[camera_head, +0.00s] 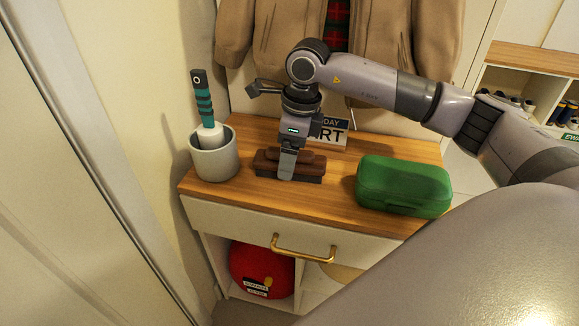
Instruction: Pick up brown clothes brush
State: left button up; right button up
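The brown clothes brush (310,166) lies on the wooden top of the cabinet (340,205), between a grey pot and a green case. My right gripper (287,165) comes down over the brush from above, its arm reaching in from the right. One finger shows in front of the near side of the brush's middle. The other finger is hidden, so I cannot tell whether the gripper is closed on the brush. The brush appears to rest on the wood. My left gripper is out of view.
The grey pot (214,160) holds a teal-striped handled tool (203,100) on the left. The green case (403,187) stands on the right. A sign (334,134) stands behind my gripper. Brown jackets (398,45) hang behind. A red object (262,270) sits in the cubby below.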

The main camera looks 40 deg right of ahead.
jog(key=shift+w+a+f, duration=0.1)
jog(key=shift+w+f, duration=0.05)
jog(key=shift+f, duration=0.8)
jog(key=shift+r, duration=0.1)
jog(key=c, duration=1.1)
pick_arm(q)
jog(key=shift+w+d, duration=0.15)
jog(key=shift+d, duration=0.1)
pick_arm(e)
jog(key=shift+c, duration=0.2)
jog(key=shift+r, duration=0.1)
pick_arm(q)
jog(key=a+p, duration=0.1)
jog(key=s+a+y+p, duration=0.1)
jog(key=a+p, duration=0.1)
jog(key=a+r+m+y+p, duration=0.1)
jog(key=p, duration=0.1)
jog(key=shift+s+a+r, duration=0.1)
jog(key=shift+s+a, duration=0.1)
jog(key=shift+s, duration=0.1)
pick_arm(e)
notch_tip(320, 180, up, 20)
jog(key=shift+o, duration=1.2)
jog(key=shift+c, duration=0.2)
